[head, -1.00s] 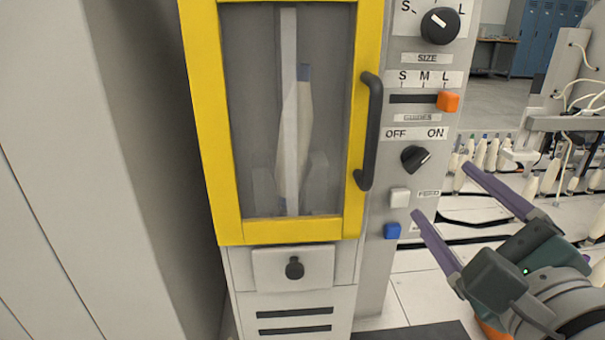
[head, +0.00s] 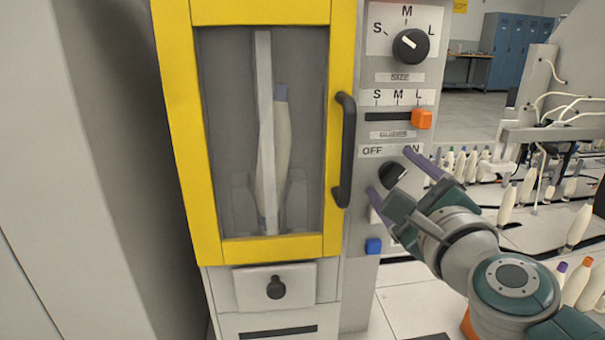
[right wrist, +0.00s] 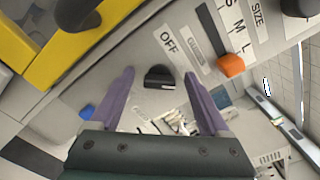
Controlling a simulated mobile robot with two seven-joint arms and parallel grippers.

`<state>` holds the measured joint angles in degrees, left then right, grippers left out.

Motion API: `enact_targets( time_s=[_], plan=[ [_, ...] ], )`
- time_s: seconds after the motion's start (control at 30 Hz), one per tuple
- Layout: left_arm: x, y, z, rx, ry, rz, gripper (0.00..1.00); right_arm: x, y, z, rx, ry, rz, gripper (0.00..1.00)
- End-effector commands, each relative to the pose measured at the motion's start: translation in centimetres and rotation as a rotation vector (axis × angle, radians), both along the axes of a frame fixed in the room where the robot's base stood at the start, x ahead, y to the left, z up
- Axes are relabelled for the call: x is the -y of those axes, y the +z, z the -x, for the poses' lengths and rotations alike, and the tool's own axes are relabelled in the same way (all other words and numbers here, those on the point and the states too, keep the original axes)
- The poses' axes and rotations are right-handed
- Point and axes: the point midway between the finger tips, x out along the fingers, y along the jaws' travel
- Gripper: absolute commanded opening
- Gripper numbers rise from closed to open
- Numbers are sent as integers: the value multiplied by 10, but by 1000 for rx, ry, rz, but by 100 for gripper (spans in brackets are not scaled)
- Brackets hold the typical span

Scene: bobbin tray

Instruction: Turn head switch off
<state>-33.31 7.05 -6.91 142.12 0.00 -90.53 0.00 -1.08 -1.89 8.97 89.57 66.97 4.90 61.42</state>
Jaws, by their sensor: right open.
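The head switch is a black rotary knob (head: 392,174) below the OFF and ON labels on the grey panel (head: 358,220). In the head view its pointer leans up and to the right, toward ON. The knob also shows in the right wrist view (right wrist: 159,77), between the finger tips. My right gripper (head: 391,171) is open, with one purple finger on each side of the knob. I see no contact with it. The fingers partly cover the ON label and the white button below. My left gripper is not in view.
A yellow-framed door (head: 175,130) with a black handle (head: 345,150) stands left of the knob. Above it are an orange slider (head: 422,118) and the SIZE knob (head: 410,45). A blue button (head: 373,246) lies below. Several bobbins (head: 578,225) stand at the right.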

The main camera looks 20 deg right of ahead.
Motion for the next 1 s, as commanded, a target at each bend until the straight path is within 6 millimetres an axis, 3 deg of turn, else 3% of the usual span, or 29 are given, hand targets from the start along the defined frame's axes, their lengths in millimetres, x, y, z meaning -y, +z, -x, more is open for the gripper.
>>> enact_targets(
  time_s=[0.07,0.73,1.0],
  plan=[
    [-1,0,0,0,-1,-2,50,0,0,0,0,0,0,78],
    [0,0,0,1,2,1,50,0,0,0,0,0,0,2],
    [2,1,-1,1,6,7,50,0,0,0,-3,0,12,0]
  ],
)
